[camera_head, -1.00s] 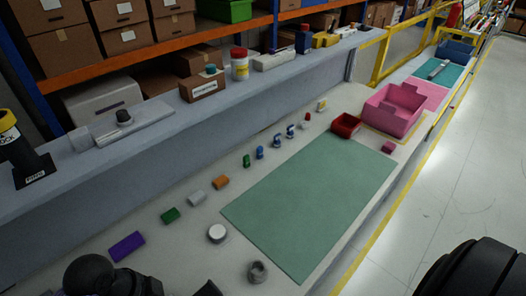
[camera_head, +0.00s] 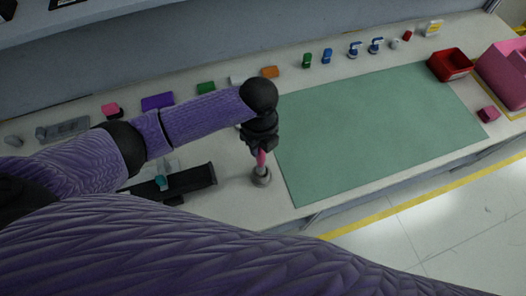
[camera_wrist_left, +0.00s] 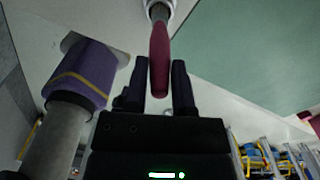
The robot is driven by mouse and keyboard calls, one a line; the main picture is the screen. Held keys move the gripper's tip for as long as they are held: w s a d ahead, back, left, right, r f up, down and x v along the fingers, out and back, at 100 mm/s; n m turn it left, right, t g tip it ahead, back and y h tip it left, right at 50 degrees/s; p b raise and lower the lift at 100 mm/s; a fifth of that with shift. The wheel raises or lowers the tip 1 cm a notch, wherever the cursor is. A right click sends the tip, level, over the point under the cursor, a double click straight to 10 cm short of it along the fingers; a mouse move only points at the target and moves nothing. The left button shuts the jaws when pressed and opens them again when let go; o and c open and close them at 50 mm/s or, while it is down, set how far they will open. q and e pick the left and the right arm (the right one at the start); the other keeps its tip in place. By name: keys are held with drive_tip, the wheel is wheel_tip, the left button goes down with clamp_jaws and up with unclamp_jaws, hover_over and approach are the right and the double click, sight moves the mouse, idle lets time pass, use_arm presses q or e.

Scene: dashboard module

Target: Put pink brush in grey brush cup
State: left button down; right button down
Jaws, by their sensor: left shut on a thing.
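My left gripper (camera_head: 261,147) is shut on the pink brush (camera_head: 261,158). It holds the brush roughly upright, directly over the grey brush cup (camera_head: 261,178), just left of the green mat. The lower end of the brush meets the cup's mouth; I cannot tell how far inside it is. In the left wrist view the pink brush handle (camera_wrist_left: 158,55) runs between the two dark fingers (camera_wrist_left: 161,88), its far end reaching the top edge. My right gripper is not in view.
The green mat (camera_head: 375,135) lies bare to the right of the cup. A black tray-like object (camera_head: 190,182) is close on the left. Small coloured blocks line the back, including a purple one (camera_head: 157,102). A red bin (camera_head: 449,65) and pink bin (camera_head: 505,73) stand at the right.

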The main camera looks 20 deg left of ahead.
use_arm(q)
wheel_tip(320, 180, down, 3)
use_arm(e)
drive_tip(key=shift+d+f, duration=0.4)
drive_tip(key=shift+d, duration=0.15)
use_arm(q)
drive_tip(key=shift+c, duration=2.2)
unclamp_jaws()
wheel_tip(320, 180, up, 12)
drive_tip(key=shift+f+p, duration=0.25)
drive_tip(key=shift+p, duration=1)
drive_tip(key=shift+r, duration=0.35)
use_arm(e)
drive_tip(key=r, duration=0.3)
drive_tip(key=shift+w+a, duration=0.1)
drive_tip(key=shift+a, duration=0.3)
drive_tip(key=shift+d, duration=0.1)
